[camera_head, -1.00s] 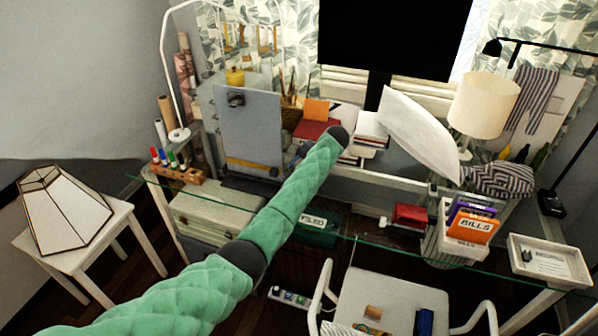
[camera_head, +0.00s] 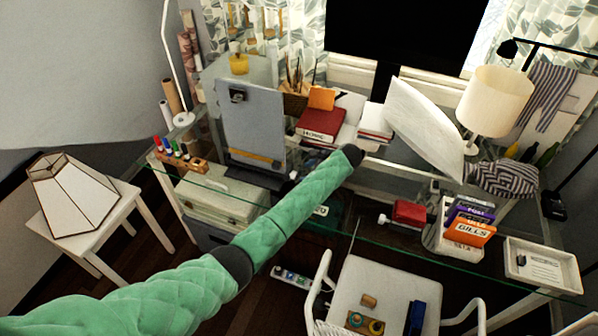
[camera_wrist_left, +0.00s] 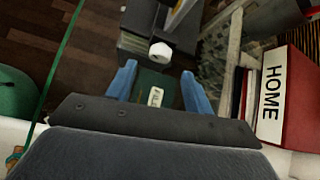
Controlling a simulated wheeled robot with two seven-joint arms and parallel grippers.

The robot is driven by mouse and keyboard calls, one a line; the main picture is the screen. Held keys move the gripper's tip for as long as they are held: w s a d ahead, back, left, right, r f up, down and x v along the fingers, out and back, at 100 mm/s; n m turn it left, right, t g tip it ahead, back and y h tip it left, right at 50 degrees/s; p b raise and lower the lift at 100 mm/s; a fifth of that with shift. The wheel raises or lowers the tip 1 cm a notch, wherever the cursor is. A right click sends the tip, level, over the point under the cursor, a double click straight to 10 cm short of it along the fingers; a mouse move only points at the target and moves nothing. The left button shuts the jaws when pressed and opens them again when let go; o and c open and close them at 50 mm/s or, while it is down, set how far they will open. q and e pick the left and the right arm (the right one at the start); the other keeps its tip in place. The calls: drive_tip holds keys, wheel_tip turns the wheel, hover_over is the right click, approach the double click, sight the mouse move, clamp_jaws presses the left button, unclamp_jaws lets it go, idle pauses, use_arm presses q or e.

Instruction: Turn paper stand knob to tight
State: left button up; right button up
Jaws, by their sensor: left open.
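The paper stand (camera_head: 252,118) is a grey upright board with a dark clip near its top and a yellow strip low down. It stands on the left part of the glass desk. A white knob (camera_wrist_left: 160,51) shows in the left wrist view beside a dark, layered base that looks like the stand's. My left gripper (camera_wrist_left: 160,90) has two blue fingers spread apart with nothing between them. The knob appears beyond the fingertips, apart from them. In the head view my green left arm reaches across, and its fingers are mostly hidden. My right gripper is not in view.
A red HOME book (camera_head: 322,123) stands close on the right side of the left wrist view. Marker pens in a wooden block (camera_head: 180,155) and a pale case (camera_head: 217,196) are near the stand. A chair (camera_head: 385,285) stands in front of the desk.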

sight(296, 175)
use_arm(q)
drive_tip(key=p+x, duration=0.1)
drive_tip(key=x, duration=0.2)
drive_tip(key=shift+w+a+f, duration=0.15)
drive_tip(key=shift+a, duration=0.1)
drive_tip(key=shift+p+x, duration=0.4)
drive_tip(key=shift+x, duration=0.45)
drive_tip(key=shift+d, duration=0.1)
drive_tip(key=c, duration=1)
